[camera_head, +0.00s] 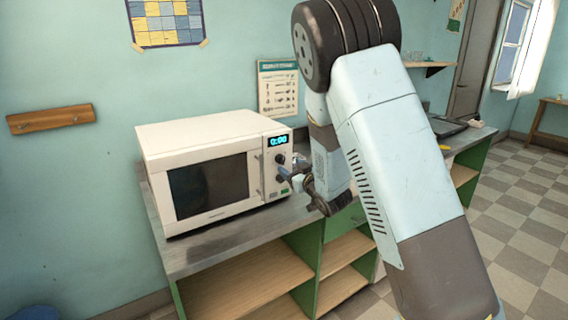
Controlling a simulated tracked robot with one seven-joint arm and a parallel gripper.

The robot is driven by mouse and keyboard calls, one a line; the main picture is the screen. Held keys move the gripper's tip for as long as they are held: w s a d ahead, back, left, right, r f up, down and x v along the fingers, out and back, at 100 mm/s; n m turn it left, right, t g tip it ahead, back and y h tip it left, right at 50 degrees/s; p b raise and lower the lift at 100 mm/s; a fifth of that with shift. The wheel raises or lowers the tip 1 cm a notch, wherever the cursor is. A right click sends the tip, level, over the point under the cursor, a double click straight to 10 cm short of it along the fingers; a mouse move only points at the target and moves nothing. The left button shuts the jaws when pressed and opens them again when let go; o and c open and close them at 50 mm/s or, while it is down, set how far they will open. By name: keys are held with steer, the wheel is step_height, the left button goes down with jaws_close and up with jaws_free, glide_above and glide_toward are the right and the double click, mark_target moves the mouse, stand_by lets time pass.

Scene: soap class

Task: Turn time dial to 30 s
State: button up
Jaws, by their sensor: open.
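A white microwave (195,135) stands on the grey counter, with its door shut. Its right-hand panel has a small display (278,141) that reads 0:00. Below the display is a dark upper dial (280,159). A second dark knob (280,178) sits lower on the panel, close to my gripper. My gripper (293,176) is at the lower right of the panel, its fingers pointing left toward it. It is open and nothing shows between the fingers. I cannot tell whether a fingertip touches a knob. The dial markings are too small to read.
The grey counter (230,235) runs back to the right, over green shelves with bare wooden boards (245,285). A dark flat object (446,126) and a yellow item (444,148) lie on the counter behind my arm. A notice (278,88) hangs above the microwave.

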mark_target(283, 161)
steer(key=shift+x, duration=2.8)
steer(key=c, duration=1)
steer(key=shift+c, duration=0.2)
